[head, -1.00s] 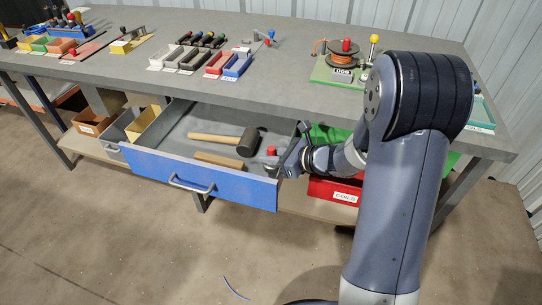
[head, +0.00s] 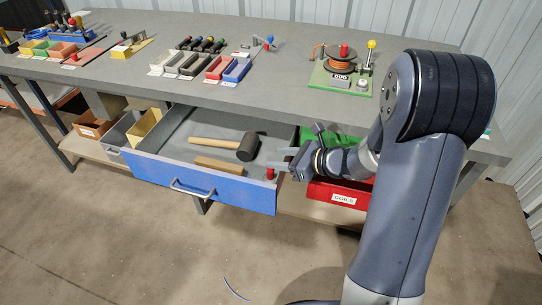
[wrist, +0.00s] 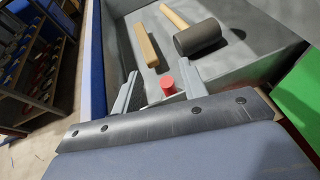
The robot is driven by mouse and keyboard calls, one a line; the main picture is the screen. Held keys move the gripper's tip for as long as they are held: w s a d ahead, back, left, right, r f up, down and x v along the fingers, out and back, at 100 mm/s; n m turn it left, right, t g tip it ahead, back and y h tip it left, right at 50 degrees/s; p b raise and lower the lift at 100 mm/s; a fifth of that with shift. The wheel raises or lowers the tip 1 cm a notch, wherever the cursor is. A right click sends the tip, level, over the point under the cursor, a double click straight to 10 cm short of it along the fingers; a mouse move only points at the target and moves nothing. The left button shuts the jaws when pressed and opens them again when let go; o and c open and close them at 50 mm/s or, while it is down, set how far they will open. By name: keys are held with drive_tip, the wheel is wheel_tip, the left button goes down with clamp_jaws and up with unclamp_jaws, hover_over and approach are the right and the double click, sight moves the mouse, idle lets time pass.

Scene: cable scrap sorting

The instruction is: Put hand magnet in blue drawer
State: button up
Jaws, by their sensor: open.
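The hand magnet, seen as a red handle (head: 270,173), is inside the open blue drawer (head: 225,194) near its front right corner. In the wrist view its round red top (wrist: 168,85) shows between and below my fingers; its base is hidden. My gripper (head: 276,162) is open, just above and right of the magnet, over the drawer's right side. In the wrist view the two fingers (wrist: 160,70) are spread apart with nothing gripped. The drawer's blue front also shows at the left of the wrist view (wrist: 95,60).
A black-headed mallet (head: 248,147) and a wooden block (head: 218,165) lie in the drawer. A red bin labelled COILS (head: 343,198) and a green bin (head: 335,137) are right of it. The grey bench top (head: 270,85) above carries small trays and a spool stand (head: 342,68).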

drive_tip(key=v, duration=0.8)
drive_tip(key=shift+d, duration=0.15)
drive_tip(key=shift+c, duration=0.4)
idle(0.7)
